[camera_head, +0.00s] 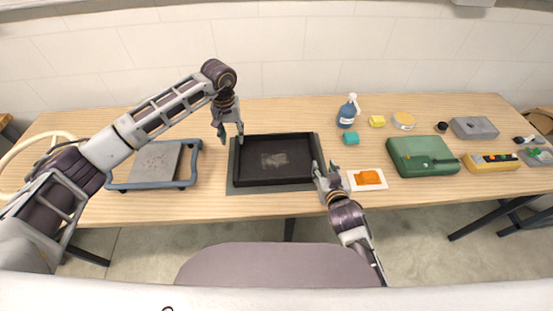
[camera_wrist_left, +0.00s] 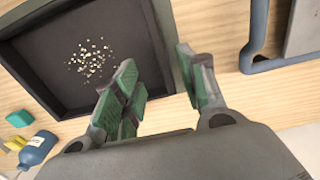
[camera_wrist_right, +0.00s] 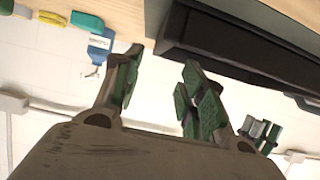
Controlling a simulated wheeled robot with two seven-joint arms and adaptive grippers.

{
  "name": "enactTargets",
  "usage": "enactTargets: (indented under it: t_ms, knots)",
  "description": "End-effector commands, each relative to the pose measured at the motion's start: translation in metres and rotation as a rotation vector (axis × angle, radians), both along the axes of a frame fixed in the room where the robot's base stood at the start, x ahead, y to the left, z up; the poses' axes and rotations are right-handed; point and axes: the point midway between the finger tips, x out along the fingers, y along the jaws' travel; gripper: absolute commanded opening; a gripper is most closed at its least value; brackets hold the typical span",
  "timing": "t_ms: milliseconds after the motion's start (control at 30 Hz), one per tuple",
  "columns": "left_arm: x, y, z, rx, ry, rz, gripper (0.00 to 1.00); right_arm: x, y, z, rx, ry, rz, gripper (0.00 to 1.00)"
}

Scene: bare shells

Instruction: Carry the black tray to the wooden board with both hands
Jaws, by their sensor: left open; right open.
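The black tray (camera_head: 290,141) lies flat on a dark grey mat (camera_head: 240,188) at the table's middle. Small pale bits lie on its floor in the left wrist view (camera_wrist_left: 30,50). My left gripper (camera_head: 231,136) is open at the tray's left side. In its wrist view, one finger overlaps the tray's wall and the other is outside it; contact is unclear. My right gripper (camera_head: 324,168) is open at the tray's right side. Its wrist view shows the tray (camera_wrist_right: 235,50) beyond the fingers. No wooden board stands out from the wooden table; a grey-brown panel (camera_head: 156,163) sits in a blue-grey frame at left.
The wooden table (camera_head: 280,110) is clear behind the tray. To the right are an orange item on a white square (camera_head: 369,178), a teal block (camera_head: 351,138), a blue bottle (camera_head: 347,114), a green case (camera_head: 415,153) and a yellow device (camera_head: 490,162). A hose (camera_head: 28,143) lies at far left.

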Motion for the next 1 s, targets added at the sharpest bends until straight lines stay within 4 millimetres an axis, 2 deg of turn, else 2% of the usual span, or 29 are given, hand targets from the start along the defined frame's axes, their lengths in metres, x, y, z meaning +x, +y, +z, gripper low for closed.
enactTargets:
  t_ms: [1000]
  knots:
    - [-0.001, 0.000, -0.086, 0.001, 0.003, 0.001, 0.41, 0.078, 0.007, -0.033, 0.001, 0.001, 0.000, 0.41]
